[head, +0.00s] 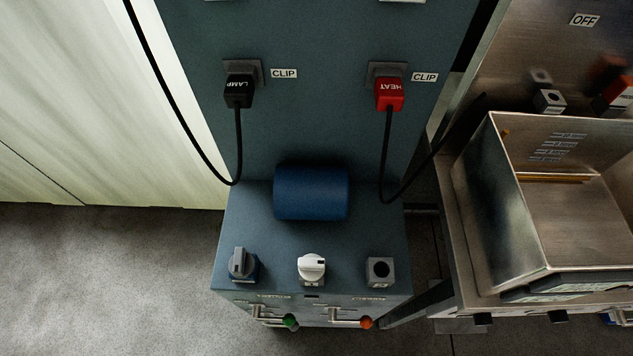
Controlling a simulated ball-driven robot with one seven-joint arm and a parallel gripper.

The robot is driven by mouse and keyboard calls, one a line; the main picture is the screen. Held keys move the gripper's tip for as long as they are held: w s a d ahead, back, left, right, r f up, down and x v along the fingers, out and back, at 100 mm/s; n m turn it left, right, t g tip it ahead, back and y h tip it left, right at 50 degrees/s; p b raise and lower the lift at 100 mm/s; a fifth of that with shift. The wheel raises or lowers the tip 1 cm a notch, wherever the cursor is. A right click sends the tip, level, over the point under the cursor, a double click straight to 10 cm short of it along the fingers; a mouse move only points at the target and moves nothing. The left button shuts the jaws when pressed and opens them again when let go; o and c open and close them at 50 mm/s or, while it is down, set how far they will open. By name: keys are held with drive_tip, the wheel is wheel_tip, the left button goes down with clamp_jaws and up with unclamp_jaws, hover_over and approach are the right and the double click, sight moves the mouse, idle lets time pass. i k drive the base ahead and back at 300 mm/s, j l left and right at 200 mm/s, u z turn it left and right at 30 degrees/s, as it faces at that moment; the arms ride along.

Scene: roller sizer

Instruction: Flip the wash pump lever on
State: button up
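I cannot tell which control is the wash pump lever, as the labels near the candidates are too small to read. Two levers stick out low on the front of the blue-grey cabinet (235,215): one with a green knob (290,321) and one with an orange knob (366,322). Both handles lie roughly level, pointing right. On the cabinet's ledge are a grey rotary switch (240,264), a white knob (312,268) and a grey box with a dark round top (380,271). My gripper is not in view.
A dark blue cylinder (311,193) lies on the ledge. A black LAMP plug (238,92) and a red HEAT plug (389,95) trail cables. A steel tray (487,190) stands at right, below an OFF label (584,20). Grey floor (90,280) is clear at left.

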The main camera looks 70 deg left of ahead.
sight(289, 319)
drive_tip(key=k+j+u, duration=0.35)
drive_tip(key=k, duration=0.2)
drive_tip(key=k+j+u, duration=0.35)
drive_tip(key=k, duration=0.15)
